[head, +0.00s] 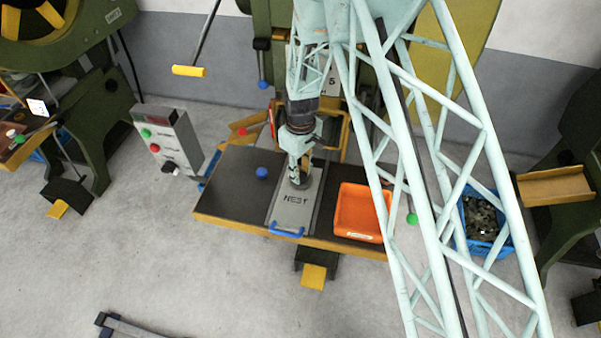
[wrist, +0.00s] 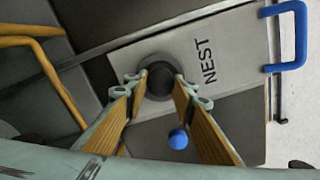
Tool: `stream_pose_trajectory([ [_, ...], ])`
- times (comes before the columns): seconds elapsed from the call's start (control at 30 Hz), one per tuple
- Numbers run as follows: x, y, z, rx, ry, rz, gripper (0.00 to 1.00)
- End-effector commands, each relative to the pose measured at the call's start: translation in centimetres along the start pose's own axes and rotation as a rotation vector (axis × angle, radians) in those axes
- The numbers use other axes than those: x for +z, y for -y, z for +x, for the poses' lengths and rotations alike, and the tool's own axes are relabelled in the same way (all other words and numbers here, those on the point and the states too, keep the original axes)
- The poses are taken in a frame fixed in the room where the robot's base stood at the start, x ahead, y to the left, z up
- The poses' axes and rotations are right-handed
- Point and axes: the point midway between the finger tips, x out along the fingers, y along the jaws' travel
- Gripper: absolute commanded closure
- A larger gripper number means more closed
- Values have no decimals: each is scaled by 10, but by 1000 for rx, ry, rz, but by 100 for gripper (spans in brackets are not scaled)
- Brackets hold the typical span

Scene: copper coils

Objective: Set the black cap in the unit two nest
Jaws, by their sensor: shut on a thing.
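The black cap (wrist: 160,80) shows as a dark round thing between my fingertips in the wrist view. My gripper (wrist: 161,91) is shut on it, one finger on either side. In the head view my gripper (head: 299,180) points down over the upper part of the grey plate marked NEST (head: 291,211). A dark round area surrounds the cap on the plate in the wrist view. I cannot tell whether the cap is seated or slightly above the plate. The plate (wrist: 232,45) has a blue handle (wrist: 300,38) at its front end.
An orange tray (head: 361,211) stands right of the plate on the dark table (head: 234,190). A blue ball knob (head: 262,173) is left of the plate. A control box (head: 167,138) stands left. A blue crate (head: 482,225) with dark pieces is at right. Yellow bars (wrist: 40,55) are near my gripper.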

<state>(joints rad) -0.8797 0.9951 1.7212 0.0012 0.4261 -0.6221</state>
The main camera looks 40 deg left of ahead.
Motion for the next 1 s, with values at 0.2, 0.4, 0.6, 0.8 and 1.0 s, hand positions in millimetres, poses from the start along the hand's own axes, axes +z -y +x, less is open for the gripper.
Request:
stream_pose_trajectory([
  [0.2, 0, 0, 5, 0, 0, 0, 85],
  [0.4, 1, 1, 10, -1, 2, 0, 85],
  [0.6, 2, 2, 12, -3, 4, 0, 68],
  [0.8, 2, 2, 12, -3, 5, 0, 62],
  [1.0, 2, 1, 10, -3, 4, 0, 62],
])
